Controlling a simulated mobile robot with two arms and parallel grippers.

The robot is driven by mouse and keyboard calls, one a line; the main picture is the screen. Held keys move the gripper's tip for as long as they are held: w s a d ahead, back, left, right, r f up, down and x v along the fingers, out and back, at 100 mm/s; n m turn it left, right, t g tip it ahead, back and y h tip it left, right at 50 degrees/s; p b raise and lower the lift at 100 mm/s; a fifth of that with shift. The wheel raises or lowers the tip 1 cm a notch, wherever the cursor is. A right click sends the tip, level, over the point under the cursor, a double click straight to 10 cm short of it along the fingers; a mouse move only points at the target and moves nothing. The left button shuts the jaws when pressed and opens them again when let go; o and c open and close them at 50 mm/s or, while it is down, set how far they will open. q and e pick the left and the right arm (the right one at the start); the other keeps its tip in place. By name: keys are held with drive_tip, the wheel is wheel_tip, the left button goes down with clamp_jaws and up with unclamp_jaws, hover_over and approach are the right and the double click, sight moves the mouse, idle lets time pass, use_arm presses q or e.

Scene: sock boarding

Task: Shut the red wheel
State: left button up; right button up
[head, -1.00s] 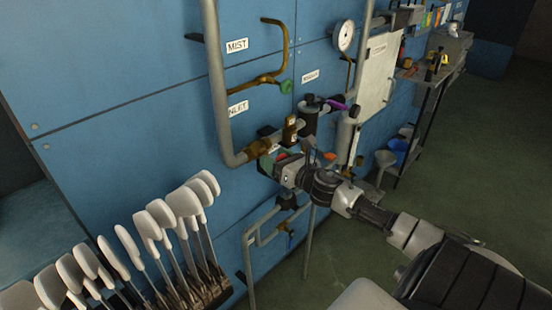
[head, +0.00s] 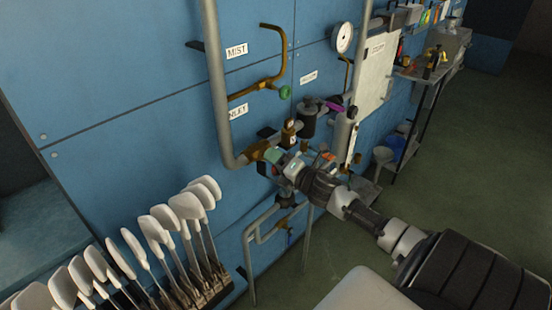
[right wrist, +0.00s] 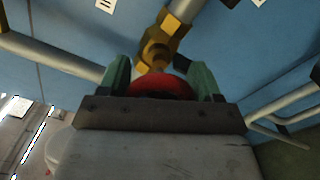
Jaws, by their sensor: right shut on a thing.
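The red wheel (right wrist: 162,87) shows in the right wrist view, on a brass valve (right wrist: 156,50) fixed to the pipework. My right gripper (right wrist: 162,82) has its two green fingers on either side of the wheel and is shut on it. In the head view my right gripper (head: 273,158) is at the valve below the INLET label, and it hides most of the wheel. My left gripper is not in view.
A grey pipe (head: 217,90) runs down the blue wall panel to the brass valve. A green knob (head: 284,92), a gauge (head: 342,37) and a purple lever (head: 334,107) are nearby. A rack of white foot-shaped boards (head: 160,225) stands at lower left.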

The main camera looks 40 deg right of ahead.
drive_tip(key=m+p, duration=0.2)
drive_tip(key=m, duration=0.3)
drive_tip(key=m+p, duration=0.2)
drive_tip(key=m, duration=0.4)
drive_tip(key=m+p, duration=0.2)
drive_tip(key=m, duration=0.3)
drive_tip(key=shift+f, duration=0.3)
drive_tip(key=m, duration=0.3)
drive_tip(key=m+p, duration=0.1)
drive_tip(key=m, duration=0.1)
drive_tip(key=shift+a+f+m, duration=0.1)
drive_tip(key=shift+a+m, duration=0.1)
drive_tip(key=shift+m, duration=0.2)
drive_tip(key=m, duration=0.4)
drive_tip(key=shift+a+f+m+p, duration=0.1)
drive_tip(key=shift+a+m+p, duration=0.05)
drive_tip(key=shift+m+p, duration=0.15)
drive_tip(key=m+b, duration=0.1)
drive_tip(key=m, duration=0.9)
drive_tip(key=shift+s+a+b, duration=0.1)
drive_tip(key=shift+a+b, duration=0.1)
drive_tip(key=shift+b, duration=0.15)
drive_tip(key=shift+r+m+b, duration=0.15)
drive_tip(key=shift+m+b, duration=0.25)
drive_tip(key=shift+m, duration=0.7)
drive_tip(key=shift+r+m+b, duration=0.1)
drive_tip(key=shift+m+b, duration=0.3)
drive_tip(key=shift+m, duration=0.7)
